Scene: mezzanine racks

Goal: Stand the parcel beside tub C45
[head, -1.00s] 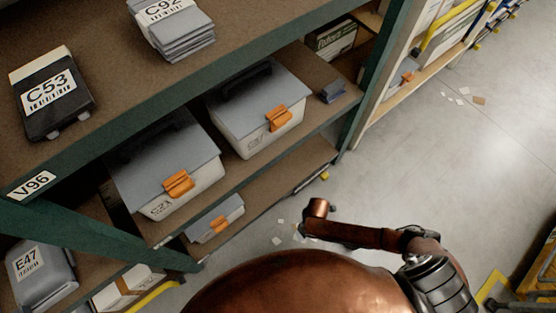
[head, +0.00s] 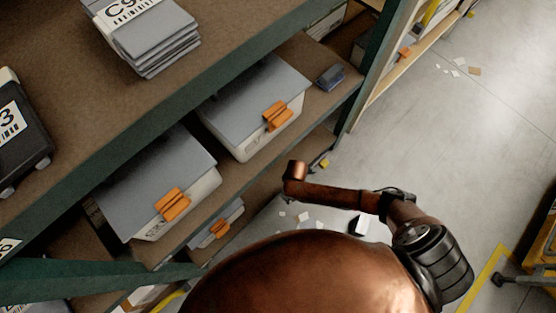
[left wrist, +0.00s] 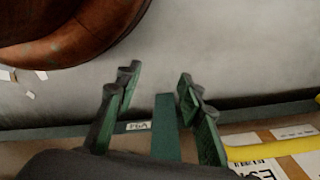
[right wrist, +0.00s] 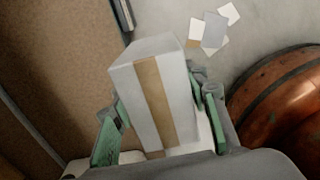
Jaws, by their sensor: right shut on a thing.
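The parcel (right wrist: 152,90) is a white box with a brown tape stripe, seen in the right wrist view. My right gripper (right wrist: 160,108) is shut on it, one green finger on each side. The head view hides this gripper; a small white shape (head: 361,225) shows behind my arm, and I cannot tell if it is the parcel. Two pale tubs with grey lids and orange latches, a nearer one (head: 155,185) and a farther one (head: 255,105), stand on the middle shelf. I cannot read C45 on either. My left gripper (left wrist: 158,82) is open and empty.
A small dark blue item (head: 330,77) sits right of the farther tub, with bare shelf around it. A green rack post (head: 370,75) bounds that shelf end. Grey stacked lids (head: 150,35) and a black bin (head: 18,135) are above. Paper scraps lie on the floor.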

